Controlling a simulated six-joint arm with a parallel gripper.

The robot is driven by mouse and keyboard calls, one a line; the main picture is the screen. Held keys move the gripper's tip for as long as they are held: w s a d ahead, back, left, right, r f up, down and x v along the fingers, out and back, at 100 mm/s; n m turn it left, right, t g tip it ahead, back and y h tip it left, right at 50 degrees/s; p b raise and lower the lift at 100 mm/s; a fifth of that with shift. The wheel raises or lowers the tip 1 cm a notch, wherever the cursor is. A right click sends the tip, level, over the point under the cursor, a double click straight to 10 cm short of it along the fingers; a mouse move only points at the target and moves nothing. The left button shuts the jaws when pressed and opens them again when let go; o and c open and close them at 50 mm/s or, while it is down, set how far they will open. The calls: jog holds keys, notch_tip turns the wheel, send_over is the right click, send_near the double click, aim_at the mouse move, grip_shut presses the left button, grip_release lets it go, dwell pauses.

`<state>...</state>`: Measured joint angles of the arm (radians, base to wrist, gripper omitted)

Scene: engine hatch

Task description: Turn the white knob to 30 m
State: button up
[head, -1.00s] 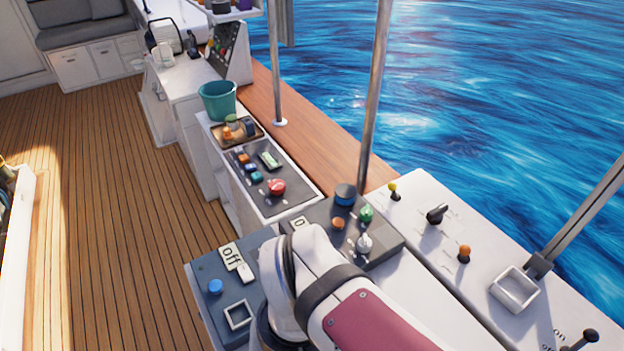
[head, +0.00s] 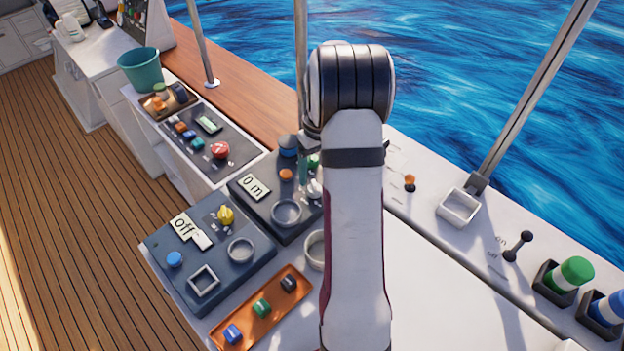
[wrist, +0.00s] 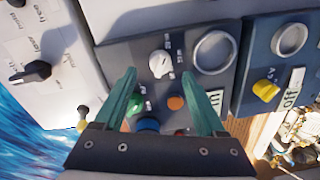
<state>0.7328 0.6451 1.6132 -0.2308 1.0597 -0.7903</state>
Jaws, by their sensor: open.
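The white knob (wrist: 160,63) stands on a dark panel (wrist: 125,48) with small markings around it. In the head view the knob (head: 315,189) shows beside my arm, partly hidden. The panel's display (head: 254,187) reads "0 m"; in the wrist view its edge (wrist: 216,100) shows behind a finger. My gripper (wrist: 159,75) is open, its teal fingers pointing towards the panel, with the knob between the tips in the picture. I cannot tell whether they touch it. In the head view my arm hides most of the gripper.
On the same panel are an orange button (wrist: 175,102), a green knob (wrist: 137,104), a blue knob (wrist: 148,124) and a grey ring (wrist: 213,51). The neighbouring panel has a yellow knob (head: 226,214) and an "off" display (head: 184,226). An orange tray (head: 262,306) lies in front.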

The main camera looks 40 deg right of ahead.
notch_tip(320, 180, down, 5)
jog(key=shift+a+r, duration=0.1)
jog(key=shift+a, duration=0.05)
grip_shut()
dwell(0.4)
